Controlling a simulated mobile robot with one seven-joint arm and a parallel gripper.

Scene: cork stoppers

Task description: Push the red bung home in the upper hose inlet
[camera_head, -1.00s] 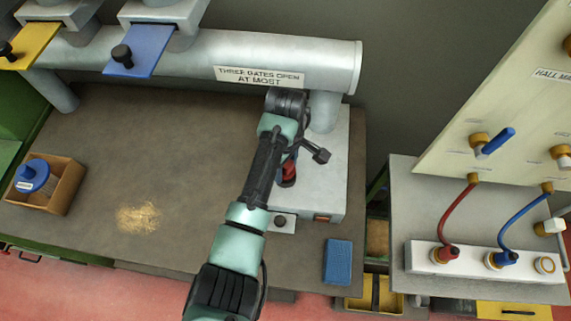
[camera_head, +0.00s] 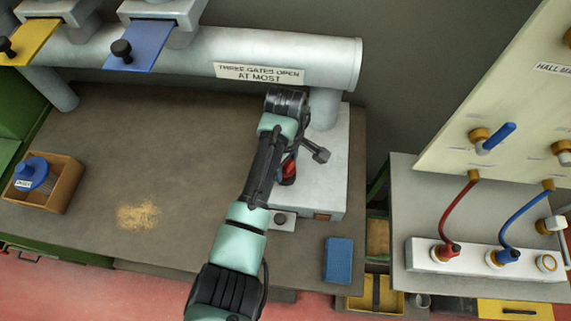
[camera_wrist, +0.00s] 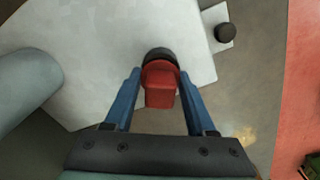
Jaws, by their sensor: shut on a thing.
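A red blocky piece with a dark round end (camera_wrist: 160,90) lies between the two blue fingers of my gripper (camera_wrist: 159,76) in the wrist view. The fingers are shut on its sides. In the head view the red piece (camera_head: 289,170) shows just right of my arm, over the pale grey box (camera_head: 325,180), partly covered by my arm. It is the only red piece that looks like the bung. Whether its dark end touches the box cannot be told. No upper hose inlet can be made out for sure.
A thick grey pipe (camera_head: 200,55) runs behind the box. A dark knob (camera_head: 280,219) sits on a small plate at the box's front. A blue block (camera_head: 338,260) lies to the right. A wooden box (camera_head: 62,190) stands at left. The brown bench (camera_head: 150,150) is mostly clear.

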